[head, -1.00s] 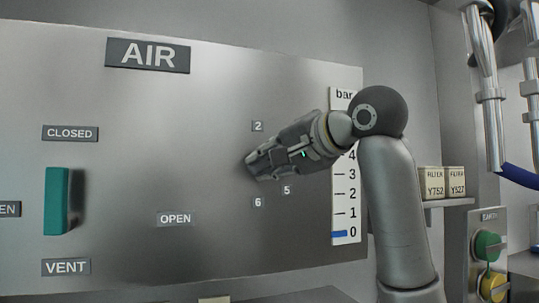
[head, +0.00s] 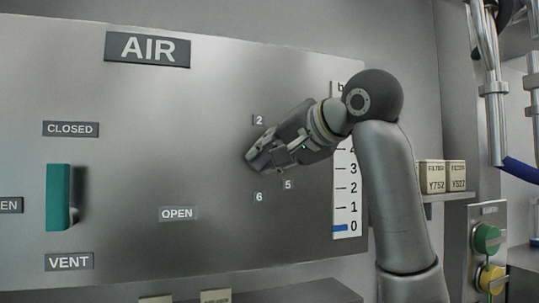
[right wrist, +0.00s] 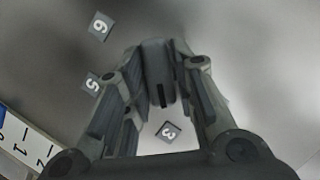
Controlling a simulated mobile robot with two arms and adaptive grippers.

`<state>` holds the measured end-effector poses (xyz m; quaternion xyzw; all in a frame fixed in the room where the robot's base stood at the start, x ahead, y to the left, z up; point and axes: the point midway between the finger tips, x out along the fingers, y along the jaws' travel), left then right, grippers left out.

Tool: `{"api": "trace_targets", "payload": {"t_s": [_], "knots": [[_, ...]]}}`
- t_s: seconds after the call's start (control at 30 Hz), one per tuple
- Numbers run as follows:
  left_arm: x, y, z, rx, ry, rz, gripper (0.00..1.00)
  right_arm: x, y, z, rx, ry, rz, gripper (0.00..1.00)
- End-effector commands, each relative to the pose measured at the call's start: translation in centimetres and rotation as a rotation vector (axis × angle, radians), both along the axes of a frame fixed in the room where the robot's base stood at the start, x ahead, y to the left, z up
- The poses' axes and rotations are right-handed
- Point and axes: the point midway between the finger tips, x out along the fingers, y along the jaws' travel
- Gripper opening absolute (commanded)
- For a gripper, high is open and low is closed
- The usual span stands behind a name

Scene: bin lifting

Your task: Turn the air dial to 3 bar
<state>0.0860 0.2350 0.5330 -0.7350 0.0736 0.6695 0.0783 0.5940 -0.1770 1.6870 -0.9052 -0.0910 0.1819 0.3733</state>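My right gripper (head: 256,160) reaches in from the right to the air panel (head: 150,110), between the labels 2, 5 and 6. In the right wrist view, its fingers (right wrist: 158,60) close on both sides of the grey air dial (right wrist: 158,72). The dial's black mark points down the picture, towards the label 3 (right wrist: 168,132). Labels 5 (right wrist: 92,83) and 6 (right wrist: 99,26) lie to the left. In the head view the gripper hides the dial. The bar gauge (head: 346,205) shows a short blue bar at 0. My left gripper is not in view.
A teal lever (head: 58,197) stands upright on the panel's left, between CLOSED and VENT. Filter boxes (head: 443,175) sit on a shelf at right, above green (head: 487,238) and yellow knobs. Pipes run down the upper right.

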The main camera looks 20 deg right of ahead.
Motion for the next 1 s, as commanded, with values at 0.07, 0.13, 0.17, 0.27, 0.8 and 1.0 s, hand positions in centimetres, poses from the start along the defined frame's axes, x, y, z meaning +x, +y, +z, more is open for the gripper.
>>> {"api": "trace_targets", "payload": {"t_s": [0.07,0.13,0.17,0.27,0.8,1.0], "knots": [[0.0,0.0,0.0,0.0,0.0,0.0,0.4,0.0,0.0,0.0,0.0,0.001,0.0,0.38],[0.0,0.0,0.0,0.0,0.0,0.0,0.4,0.0,0.0,-0.1,-0.001,0.003,0.001,0.43],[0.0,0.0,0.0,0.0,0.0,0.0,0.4,0.0,0.0,-0.1,-0.001,0.003,0.001,0.43],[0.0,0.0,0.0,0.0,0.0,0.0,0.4,0.0,0.1,-0.2,-0.001,0.005,0.002,0.43],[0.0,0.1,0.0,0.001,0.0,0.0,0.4,-5.7,-1.8,1.6,-0.002,0.001,0.002,0.43],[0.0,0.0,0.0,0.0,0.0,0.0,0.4,-9.1,-3.1,2.6,-0.003,0.001,-0.001,0.43]]}}
